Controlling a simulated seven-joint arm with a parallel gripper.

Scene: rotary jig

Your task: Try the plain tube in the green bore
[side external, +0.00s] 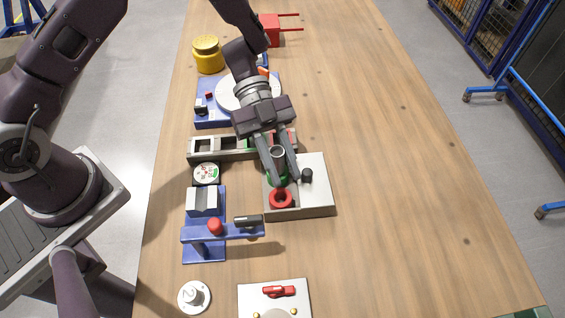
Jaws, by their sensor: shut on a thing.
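My gripper (283,176) points down over the grey block (318,200) and is shut on a plain grey tube (277,153). The tube looks upright between the fingers, with its open top showing. The green bore (268,177) is on the block just below and behind the fingers, mostly hidden by them. I cannot tell whether the tube's lower end is above the green bore or in it. The red bore (281,198) stands nearer the camera on the same block, empty.
A black knob (307,175) sits on the block right of the fingers. A blue stand (222,233) with a red knob (215,226) is at left front. A grey rack (229,152) and a white turntable (232,95) lie behind. The table's right side is clear.

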